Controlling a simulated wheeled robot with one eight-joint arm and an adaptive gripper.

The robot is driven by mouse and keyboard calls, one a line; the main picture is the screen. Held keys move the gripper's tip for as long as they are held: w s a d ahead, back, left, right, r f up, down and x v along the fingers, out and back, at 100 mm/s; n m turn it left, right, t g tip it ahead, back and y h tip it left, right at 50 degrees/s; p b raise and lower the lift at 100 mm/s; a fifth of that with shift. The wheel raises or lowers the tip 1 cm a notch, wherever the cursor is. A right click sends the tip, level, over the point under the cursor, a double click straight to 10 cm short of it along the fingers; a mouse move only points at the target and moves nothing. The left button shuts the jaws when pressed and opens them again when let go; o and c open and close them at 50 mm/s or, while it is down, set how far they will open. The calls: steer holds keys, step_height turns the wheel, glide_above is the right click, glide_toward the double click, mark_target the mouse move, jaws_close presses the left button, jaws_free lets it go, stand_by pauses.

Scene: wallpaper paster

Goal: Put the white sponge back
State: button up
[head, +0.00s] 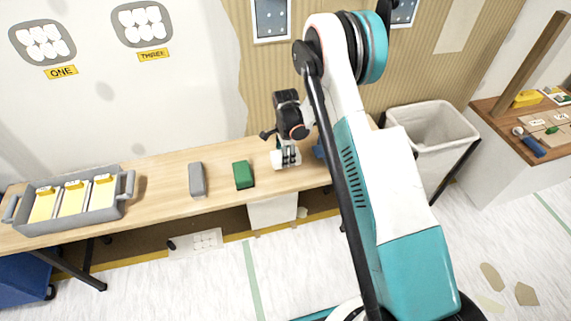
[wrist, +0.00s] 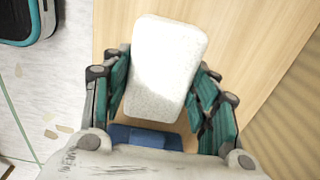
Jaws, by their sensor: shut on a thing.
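The white sponge (wrist: 165,65) is a pale block between the teal-padded fingers of my gripper (wrist: 160,92) in the wrist view. The fingers are shut on its two sides. In the head view my gripper (head: 289,157) points down at the wooden table, with the white sponge (head: 277,160) partly hidden behind the fingers. I cannot tell whether the sponge touches the table top. A green sponge (head: 243,175) and a grey sponge (head: 196,180) stand on the table to the left. A blue block (head: 319,149) is just right of my gripper; it also shows in the wrist view (wrist: 145,137).
The wooden table (head: 158,174) runs along the wall. A grey tray (head: 100,212) with yellow-topped compartments sits at its left end. A white bin (head: 432,128) stands right of the table, partly behind my arm. Bare table lies between the tray and the grey sponge.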

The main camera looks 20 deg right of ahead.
step_height(320, 180, down, 4)
steer(key=shift+f+b, duration=0.2)
steer(key=shift+b, duration=0.6)
steer(key=shift+r, duration=0.1)
steer(key=o, duration=1.1)
